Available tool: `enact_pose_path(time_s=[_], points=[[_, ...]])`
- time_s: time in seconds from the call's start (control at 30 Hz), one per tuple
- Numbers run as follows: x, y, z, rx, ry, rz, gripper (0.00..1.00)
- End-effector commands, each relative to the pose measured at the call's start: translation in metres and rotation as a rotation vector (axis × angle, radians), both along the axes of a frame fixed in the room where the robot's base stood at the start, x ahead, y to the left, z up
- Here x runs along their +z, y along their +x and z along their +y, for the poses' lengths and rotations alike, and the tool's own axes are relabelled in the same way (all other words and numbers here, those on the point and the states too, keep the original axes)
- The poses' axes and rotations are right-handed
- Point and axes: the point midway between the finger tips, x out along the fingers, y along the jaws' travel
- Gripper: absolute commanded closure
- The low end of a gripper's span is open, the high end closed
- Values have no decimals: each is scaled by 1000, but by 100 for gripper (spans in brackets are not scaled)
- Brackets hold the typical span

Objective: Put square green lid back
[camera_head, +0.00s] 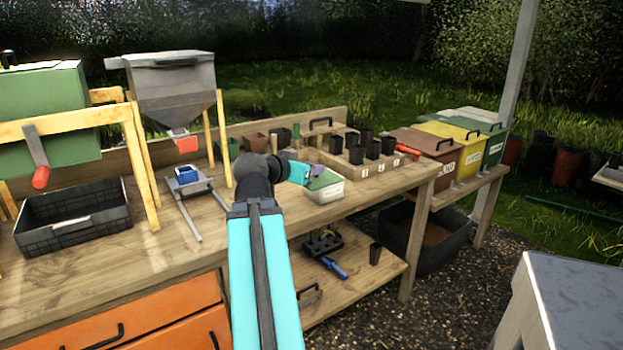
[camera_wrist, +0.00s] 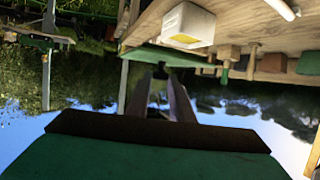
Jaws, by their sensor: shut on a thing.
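My gripper (camera_head: 314,171) is shut on the square green lid (camera_head: 323,181), above the right part of the bench in the head view. In the wrist view, which looks upside down, the fingers (camera_wrist: 166,72) meet the lid, seen nearly edge-on as a thin green strip (camera_wrist: 188,61). A white tub (camera_head: 329,193) shows just below the lid in the head view. In the wrist view the white tub (camera_wrist: 203,26) has a yellow patch and appears apart from the lid. The exact gap between them is hard to tell from the head view.
A wooden crate (camera_head: 367,184) with several black pots stands right of the tub. Brown, yellow and green lidded bins (camera_head: 425,146) are farther right. A hopper (camera_head: 172,85) and a black crate (camera_head: 72,217) stand left.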

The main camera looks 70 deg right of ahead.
Motion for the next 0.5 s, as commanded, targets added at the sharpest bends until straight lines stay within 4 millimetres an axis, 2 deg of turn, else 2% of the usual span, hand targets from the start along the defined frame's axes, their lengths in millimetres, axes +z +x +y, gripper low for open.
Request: enact_pose_path(time_s=[0.33, 0.5], points=[[0, 5, 2, 8, 0, 0, 100], [2, 8, -5, 8, 0, 0, 100]])
